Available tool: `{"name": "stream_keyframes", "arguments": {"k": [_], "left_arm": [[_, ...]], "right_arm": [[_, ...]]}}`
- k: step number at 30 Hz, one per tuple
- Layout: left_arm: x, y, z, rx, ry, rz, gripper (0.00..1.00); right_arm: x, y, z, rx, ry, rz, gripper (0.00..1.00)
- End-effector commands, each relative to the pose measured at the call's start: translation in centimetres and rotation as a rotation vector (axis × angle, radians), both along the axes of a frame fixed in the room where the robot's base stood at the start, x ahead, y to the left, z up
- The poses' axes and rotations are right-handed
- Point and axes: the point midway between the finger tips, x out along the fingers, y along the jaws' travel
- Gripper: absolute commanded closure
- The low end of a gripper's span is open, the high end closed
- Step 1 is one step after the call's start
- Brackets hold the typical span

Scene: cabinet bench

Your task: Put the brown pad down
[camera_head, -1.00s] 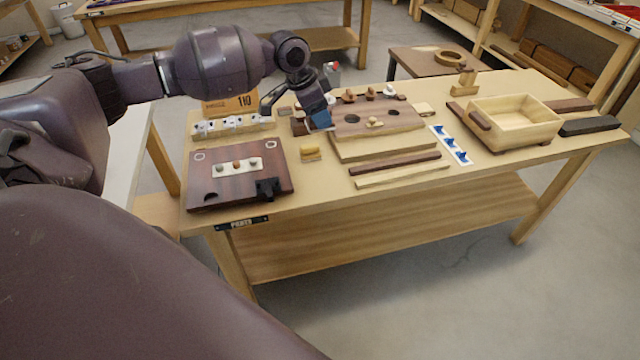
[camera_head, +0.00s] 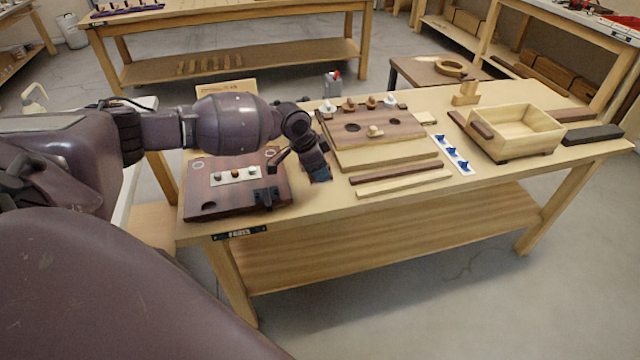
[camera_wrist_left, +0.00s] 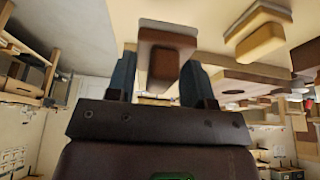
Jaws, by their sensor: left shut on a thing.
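My left gripper (camera_head: 318,172) is low over the bench, between the dark red-brown board on the left and the wooden board with round holes. In the left wrist view, its two blue-grey fingers stand on either side of the brown pad (camera_wrist_left: 166,50), and the gripper is shut on it. In the head view the gripper and wrist hide the pad. I cannot tell whether the pad touches the bench top. My right gripper is not in view.
A yellow-tan block (camera_wrist_left: 262,38) is close beside the pad in the left wrist view. The red-brown board (camera_head: 226,199) and the holed wooden board (camera_head: 395,150) flank the gripper. Loose strips (camera_head: 398,173) lie in front. A wooden box (camera_head: 530,140) stands at right.

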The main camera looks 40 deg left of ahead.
Motion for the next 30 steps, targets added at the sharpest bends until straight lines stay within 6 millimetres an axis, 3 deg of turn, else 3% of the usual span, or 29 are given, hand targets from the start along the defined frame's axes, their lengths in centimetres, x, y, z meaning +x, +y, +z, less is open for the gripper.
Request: {"name": "stream_keyframes", "arguments": {"k": [7,16,23,24,29,30], "left_arm": [[0.0,0.0,-1.9,0.000,-0.002,-0.001,0.85],[0.0,0.0,-5.2,-0.001,-0.001,0.000,0.85],[0.0,0.0,-5.6,0.001,-0.002,0.000,0.85],[0.0,0.0,-5.6,0.000,-0.002,-0.001,0.51],[0.0,0.0,-5.6,0.000,-0.002,-0.001,0.27],[0.0,0.0,-5.6,0.000,-0.002,-0.001,0.27]], "right_arm": [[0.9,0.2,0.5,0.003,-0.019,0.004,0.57],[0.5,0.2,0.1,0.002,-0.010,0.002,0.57],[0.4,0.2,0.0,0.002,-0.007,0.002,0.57],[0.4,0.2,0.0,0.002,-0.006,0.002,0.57],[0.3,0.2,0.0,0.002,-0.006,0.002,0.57],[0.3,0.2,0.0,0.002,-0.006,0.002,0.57]]}}
